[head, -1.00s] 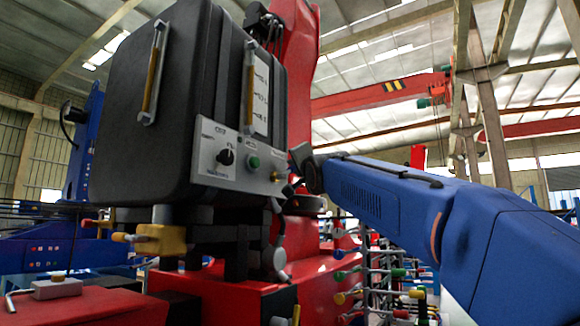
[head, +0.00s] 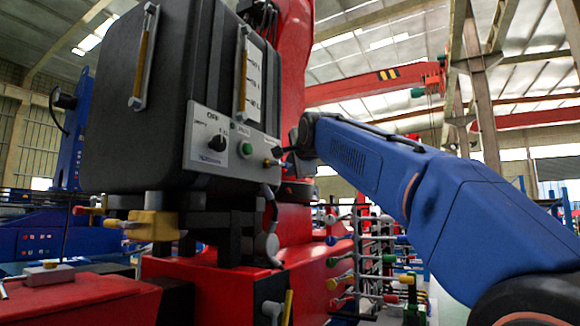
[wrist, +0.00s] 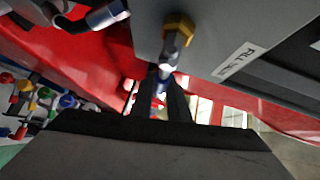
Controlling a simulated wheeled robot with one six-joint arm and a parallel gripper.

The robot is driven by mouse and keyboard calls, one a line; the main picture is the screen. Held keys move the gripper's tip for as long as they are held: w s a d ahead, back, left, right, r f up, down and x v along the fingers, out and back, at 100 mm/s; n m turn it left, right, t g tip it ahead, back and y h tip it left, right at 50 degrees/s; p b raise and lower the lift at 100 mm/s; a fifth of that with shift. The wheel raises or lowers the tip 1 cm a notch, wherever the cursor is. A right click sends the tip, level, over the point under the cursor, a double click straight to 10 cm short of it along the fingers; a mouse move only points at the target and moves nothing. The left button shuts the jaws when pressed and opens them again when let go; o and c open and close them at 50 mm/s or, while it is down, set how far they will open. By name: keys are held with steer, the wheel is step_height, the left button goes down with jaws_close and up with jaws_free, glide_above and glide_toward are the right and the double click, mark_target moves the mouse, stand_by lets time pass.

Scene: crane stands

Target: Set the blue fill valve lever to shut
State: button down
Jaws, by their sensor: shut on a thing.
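The fill valve shows in the wrist view as a brass nut (wrist: 179,27) on a grey panel, with a silver stem below it. The lever (wrist: 163,74) has a blue part between my finger tips. My gripper (wrist: 160,98) is shut on it. In the head view the brass fitting (head: 270,162) is at the lower right of the grey control panel (head: 198,153). My gripper (head: 286,151) reaches it from the right, and the lever itself is hidden or too small to make out there. The lever's exact angle is hard to tell.
The panel sits on a big black tank (head: 165,100) with a black knob and a green button. A red crane body (head: 292,235) is close behind. A rack of coloured levers (head: 375,265) stands below my arm. A yellow-handled valve (head: 150,225) is under the tank.

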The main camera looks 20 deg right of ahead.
steer(key=shift+f, duration=0.15)
steer(key=c, duration=1.7)
jaws_free()
steer(key=v, duration=1.7)
steer(key=shift+s, duration=0.2)
steer(key=shift+s, duration=0.1)
